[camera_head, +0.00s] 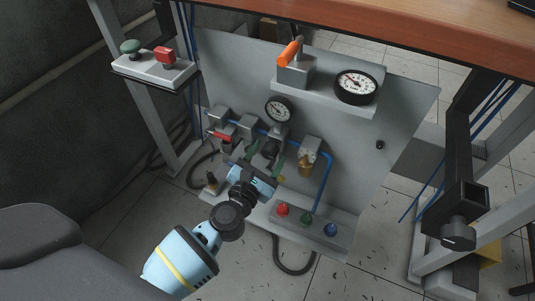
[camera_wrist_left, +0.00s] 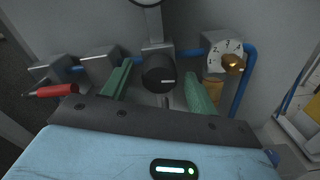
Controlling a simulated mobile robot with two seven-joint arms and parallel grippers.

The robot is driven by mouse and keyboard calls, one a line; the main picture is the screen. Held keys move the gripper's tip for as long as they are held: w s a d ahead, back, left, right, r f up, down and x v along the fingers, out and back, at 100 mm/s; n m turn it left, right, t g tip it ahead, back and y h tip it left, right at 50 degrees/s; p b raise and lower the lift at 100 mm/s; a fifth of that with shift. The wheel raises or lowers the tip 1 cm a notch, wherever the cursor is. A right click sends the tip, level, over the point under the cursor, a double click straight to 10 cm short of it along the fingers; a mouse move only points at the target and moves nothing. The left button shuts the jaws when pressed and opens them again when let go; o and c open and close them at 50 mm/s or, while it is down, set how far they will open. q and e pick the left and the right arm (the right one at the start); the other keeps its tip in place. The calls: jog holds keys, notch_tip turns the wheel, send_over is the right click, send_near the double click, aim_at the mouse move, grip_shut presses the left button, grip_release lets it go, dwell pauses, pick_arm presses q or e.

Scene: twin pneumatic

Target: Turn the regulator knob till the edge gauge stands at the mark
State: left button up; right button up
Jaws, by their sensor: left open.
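The regulator knob (camera_wrist_left: 158,73) is black and round, on the grey panel under a small round gauge (camera_head: 279,110). My left gripper (camera_head: 265,158) is open, with its green fingers on either side of the knob. In the left wrist view the fingers (camera_wrist_left: 160,92) stand apart, with a gap visible to the right of the knob; contact on the left cannot be told. A larger black-rimmed gauge (camera_head: 356,86), which looks like the edge gauge, stands on the upper shelf. Its needle and mark are too small to read surely. My right gripper is not in view.
A red-handled valve (camera_wrist_left: 57,90) is left of the knob. A numbered dial with a brass knob (camera_wrist_left: 233,63) is to its right. An orange lever (camera_head: 290,53) stands beside the larger gauge. Red, green and blue buttons (camera_head: 308,218) line the lower ledge. Blue tubing (camera_head: 324,182) runs close by.

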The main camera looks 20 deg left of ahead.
pick_arm(q)
jog(key=s, duration=0.7)
jog(key=shift+a, duration=0.15)
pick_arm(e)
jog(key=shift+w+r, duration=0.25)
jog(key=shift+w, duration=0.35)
pick_arm(q)
jog(key=shift+s, duration=0.1)
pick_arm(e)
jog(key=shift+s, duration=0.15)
